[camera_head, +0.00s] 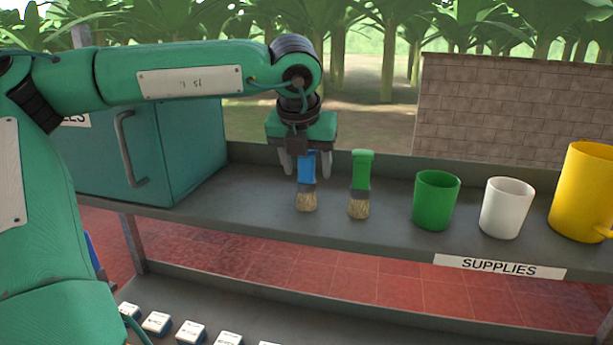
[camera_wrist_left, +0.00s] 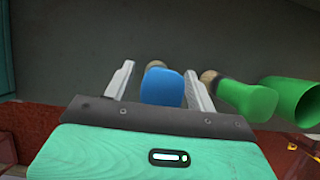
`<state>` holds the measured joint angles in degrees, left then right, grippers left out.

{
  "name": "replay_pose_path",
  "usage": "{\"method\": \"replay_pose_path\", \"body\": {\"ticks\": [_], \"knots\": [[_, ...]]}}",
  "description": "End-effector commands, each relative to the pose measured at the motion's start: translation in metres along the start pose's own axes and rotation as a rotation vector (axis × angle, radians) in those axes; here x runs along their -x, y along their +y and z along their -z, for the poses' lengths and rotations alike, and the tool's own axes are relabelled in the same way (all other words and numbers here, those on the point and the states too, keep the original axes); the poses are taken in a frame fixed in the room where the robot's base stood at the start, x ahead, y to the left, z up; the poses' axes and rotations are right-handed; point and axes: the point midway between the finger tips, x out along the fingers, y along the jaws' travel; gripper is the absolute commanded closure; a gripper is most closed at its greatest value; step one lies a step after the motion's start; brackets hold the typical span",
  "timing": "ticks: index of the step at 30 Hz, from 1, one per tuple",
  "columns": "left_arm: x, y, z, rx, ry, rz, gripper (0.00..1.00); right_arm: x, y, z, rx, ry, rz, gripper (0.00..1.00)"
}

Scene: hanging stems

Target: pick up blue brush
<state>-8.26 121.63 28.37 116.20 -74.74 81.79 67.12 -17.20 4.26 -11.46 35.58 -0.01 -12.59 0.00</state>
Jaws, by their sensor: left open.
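The blue brush (camera_head: 307,168) stands upright on the grey shelf, bristles down, with a blue handle and tan bristles. My left gripper (camera_head: 306,172) is open over it, with one finger on each side of the blue handle. In the left wrist view the blue handle (camera_wrist_left: 162,87) shows between the two fingers of my left gripper (camera_wrist_left: 160,88), nearer the middle, with gaps on both sides. My right gripper is not in view.
A green brush (camera_head: 362,170) stands close to the right of the blue one. A green cup (camera_head: 436,200), a white cup (camera_head: 506,208) and a yellow mug (camera_head: 582,195) follow along the shelf (camera_head: 260,205). A teal cabinet (camera_head: 190,150) stands left. Small white boxes (camera_head: 190,332) sit below.

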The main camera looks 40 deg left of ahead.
Motion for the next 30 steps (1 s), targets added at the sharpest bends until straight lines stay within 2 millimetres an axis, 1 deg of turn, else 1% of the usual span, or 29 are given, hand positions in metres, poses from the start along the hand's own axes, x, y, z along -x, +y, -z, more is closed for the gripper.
{"method": "replay_pose_path", "body": {"ticks": [1,2,6,8,9,17,22,26,29,30], "knots": [[0.0,0.0,0.0,0.0,0.0,0.0,0.44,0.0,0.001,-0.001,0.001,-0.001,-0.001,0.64],[0.0,0.0,0.0,0.0,0.0,0.0,0.47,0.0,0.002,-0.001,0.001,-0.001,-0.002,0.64],[0.0,0.0,0.0,0.0,0.0,0.0,0.75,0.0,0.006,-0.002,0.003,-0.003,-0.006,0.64],[0.0,0.0,0.0,0.0,0.0,0.0,0.87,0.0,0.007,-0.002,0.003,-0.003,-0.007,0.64],[0.0,0.0,0.0,0.0,0.0,0.0,0.89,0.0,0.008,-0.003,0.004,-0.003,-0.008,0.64],[0.001,0.0,-0.001,0.0,0.0,-0.001,0.89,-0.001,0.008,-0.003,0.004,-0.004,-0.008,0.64],[0.009,0.0,-0.005,0.0,-0.003,-0.002,0.89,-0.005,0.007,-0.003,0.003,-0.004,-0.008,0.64],[0.026,0.0,-0.011,0.001,-0.005,-0.001,0.89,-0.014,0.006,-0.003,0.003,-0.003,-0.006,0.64],[0.048,0.0,-0.021,0.003,-0.007,-0.002,0.89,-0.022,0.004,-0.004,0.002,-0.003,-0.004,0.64],[0.059,-0.001,-0.025,0.002,-0.008,-0.001,0.89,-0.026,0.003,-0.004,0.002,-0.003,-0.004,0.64]]}}
